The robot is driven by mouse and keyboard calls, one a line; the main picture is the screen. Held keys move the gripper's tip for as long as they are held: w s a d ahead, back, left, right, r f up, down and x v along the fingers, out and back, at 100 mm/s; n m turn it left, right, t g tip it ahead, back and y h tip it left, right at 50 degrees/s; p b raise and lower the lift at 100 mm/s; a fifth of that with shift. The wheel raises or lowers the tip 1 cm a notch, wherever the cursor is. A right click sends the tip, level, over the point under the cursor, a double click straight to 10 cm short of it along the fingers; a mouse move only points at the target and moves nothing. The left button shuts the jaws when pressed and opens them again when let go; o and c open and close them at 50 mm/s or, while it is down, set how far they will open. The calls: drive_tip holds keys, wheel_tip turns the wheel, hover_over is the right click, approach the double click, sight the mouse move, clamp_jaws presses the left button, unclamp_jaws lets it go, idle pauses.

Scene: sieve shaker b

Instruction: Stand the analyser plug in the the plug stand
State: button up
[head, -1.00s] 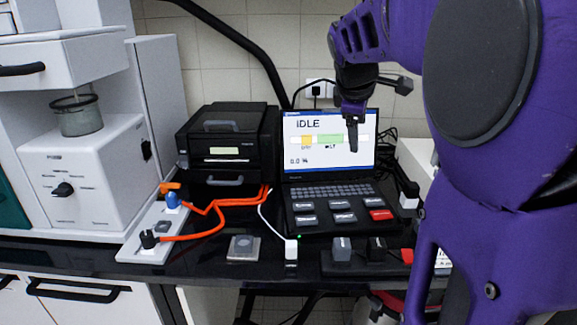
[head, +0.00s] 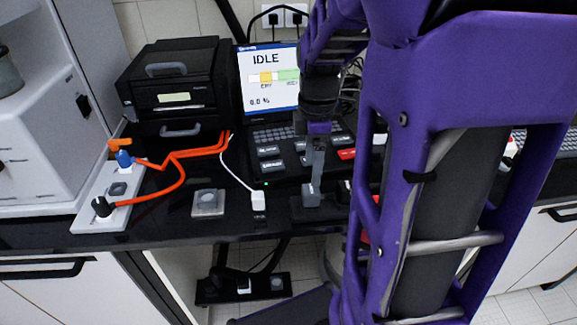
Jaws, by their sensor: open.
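My gripper (head: 314,178), seen side-on in the head view, points down in front of the laptop-like unit. Its tips overlap a small grey block (head: 311,197) on a dark strip at the counter's front; I cannot tell whether they touch it. A white plug (head: 258,201) on a white cable stands left of it. A blue plug (head: 123,160) and a black plug (head: 102,206) with orange cables sit in a pale panel (head: 118,188) at left. Which one is the analyser plug is unclear. A small grey square pad (head: 208,203), possibly the plug stand, lies empty on the counter.
The screen (head: 268,78) reads IDLE. A black printer-like box (head: 175,80) stands left of it. Below the counter is a black power strip (head: 245,287) with a white plug. My arm hides the counter's right part. Bare black counter surrounds the pad.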

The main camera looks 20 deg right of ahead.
sight(311, 188)
drive_tip(key=shift+f, duration=0.15)
drive_tip(key=shift+f+b, duration=2.5)
drive_tip(key=shift+f, duration=1.85)
drive_tip(key=shift+c, duration=0.2)
clamp_jaws()
drive_tip(key=shift+r, duration=0.1)
drive_tip(key=shift+r+p, duration=2.3)
drive_tip(key=shift+r, duration=0.65)
drive_tip(key=shift+r, duration=1.45)
